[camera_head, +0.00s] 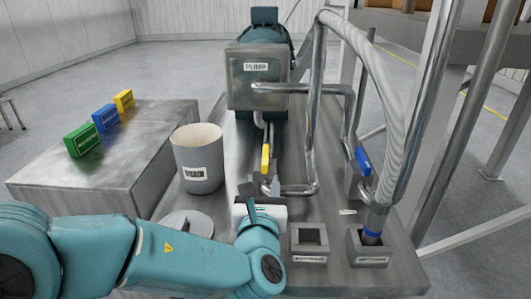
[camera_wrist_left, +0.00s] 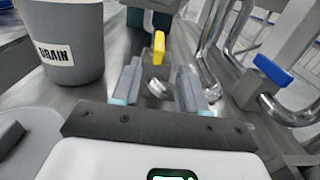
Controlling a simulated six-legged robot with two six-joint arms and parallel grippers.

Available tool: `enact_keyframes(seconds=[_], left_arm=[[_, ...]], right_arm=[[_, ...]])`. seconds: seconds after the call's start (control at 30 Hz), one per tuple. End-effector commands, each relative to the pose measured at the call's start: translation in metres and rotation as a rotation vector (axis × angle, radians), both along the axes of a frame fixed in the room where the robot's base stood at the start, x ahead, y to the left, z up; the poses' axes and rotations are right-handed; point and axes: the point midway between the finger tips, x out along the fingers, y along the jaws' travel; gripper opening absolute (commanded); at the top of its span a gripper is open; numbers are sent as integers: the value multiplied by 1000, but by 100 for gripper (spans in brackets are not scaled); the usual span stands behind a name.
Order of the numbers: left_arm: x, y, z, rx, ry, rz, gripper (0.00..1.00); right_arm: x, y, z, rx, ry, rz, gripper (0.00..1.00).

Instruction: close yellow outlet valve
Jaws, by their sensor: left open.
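The yellow outlet valve handle (camera_head: 265,158) is on a thin pipe below the pump. It points along the pipe in the head view. My left gripper (camera_head: 261,188) is just in front of it, on the near side, with its fingers apart. In the left wrist view the yellow handle (camera_wrist_left: 158,47) shows beyond the gap between the fingertips (camera_wrist_left: 158,84), roughly centred. The fingers do not appear to touch it. The valve body is partly hidden behind the gripper. My right gripper is not in view.
A drain bucket (camera_head: 199,168) stands left of the valve. A blue valve handle (camera_head: 363,160) and a grey hose (camera_head: 388,100) are at the right. Bent steel pipes (camera_head: 315,130) rise close by. Green, blue and yellow blocks sit on a metal table (camera_head: 120,165).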

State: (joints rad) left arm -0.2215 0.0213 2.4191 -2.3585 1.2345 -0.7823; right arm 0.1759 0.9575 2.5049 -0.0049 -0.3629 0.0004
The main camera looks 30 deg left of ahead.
Motion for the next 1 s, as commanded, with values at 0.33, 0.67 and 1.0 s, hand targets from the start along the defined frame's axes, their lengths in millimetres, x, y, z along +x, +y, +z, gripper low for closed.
enact_keyframes(seconds=[0.33, 0.67, 1.0], left_arm=[[70, 44, 2, -1, 3, 3, 43], [103, 64, 0, -1, 1, 0, 43], [104, 64, 0, 0, 0, -1, 20]], right_arm=[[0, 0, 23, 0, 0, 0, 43], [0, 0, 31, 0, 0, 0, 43], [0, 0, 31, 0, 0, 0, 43]])
